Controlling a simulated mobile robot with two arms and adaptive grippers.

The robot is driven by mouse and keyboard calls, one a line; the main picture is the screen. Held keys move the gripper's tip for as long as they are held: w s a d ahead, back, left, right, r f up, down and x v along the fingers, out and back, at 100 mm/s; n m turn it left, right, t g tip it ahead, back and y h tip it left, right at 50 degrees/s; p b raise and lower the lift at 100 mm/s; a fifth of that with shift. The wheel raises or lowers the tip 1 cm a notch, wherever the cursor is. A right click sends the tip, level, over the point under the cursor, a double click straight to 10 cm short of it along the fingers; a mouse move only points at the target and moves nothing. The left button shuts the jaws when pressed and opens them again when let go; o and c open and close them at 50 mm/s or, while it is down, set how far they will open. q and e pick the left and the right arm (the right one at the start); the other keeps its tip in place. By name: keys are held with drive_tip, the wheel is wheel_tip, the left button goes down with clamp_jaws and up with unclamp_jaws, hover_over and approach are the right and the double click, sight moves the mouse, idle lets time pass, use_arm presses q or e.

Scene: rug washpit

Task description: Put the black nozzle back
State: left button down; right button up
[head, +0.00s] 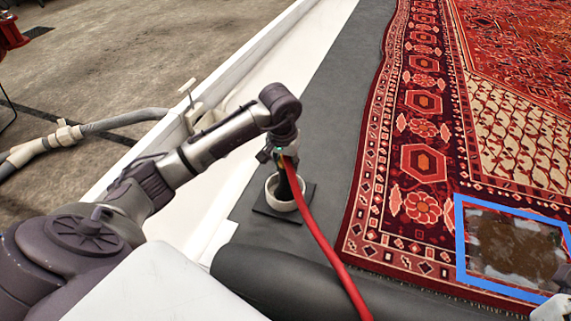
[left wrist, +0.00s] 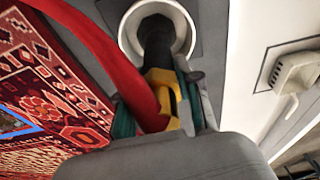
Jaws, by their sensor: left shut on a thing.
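The black nozzle (left wrist: 157,38) points down into a round white cup (left wrist: 128,32); its tip is inside and hidden. The cup also shows in the head view (head: 284,206), on a dark square plate. My left gripper (head: 284,157) is above the cup, shut on the nozzle's handle end, where a yellow part (left wrist: 163,84) shows between the fingers. A red hose (head: 322,241) runs from it down to the bottom of the head view. I cannot tell if the nozzle rests on the cup's bottom.
A patterned red rug (head: 423,120) lies to the right, with a blue taped frame (head: 461,240) around a brown stain (head: 515,247). A dark roll (head: 290,280) lies in front of the cup. A white pit wall (head: 245,60) and a grey pipe (head: 125,119) are to the left.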

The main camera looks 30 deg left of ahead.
use_arm(q)
drive_tip(key=c, duration=0.8)
unclamp_jaws()
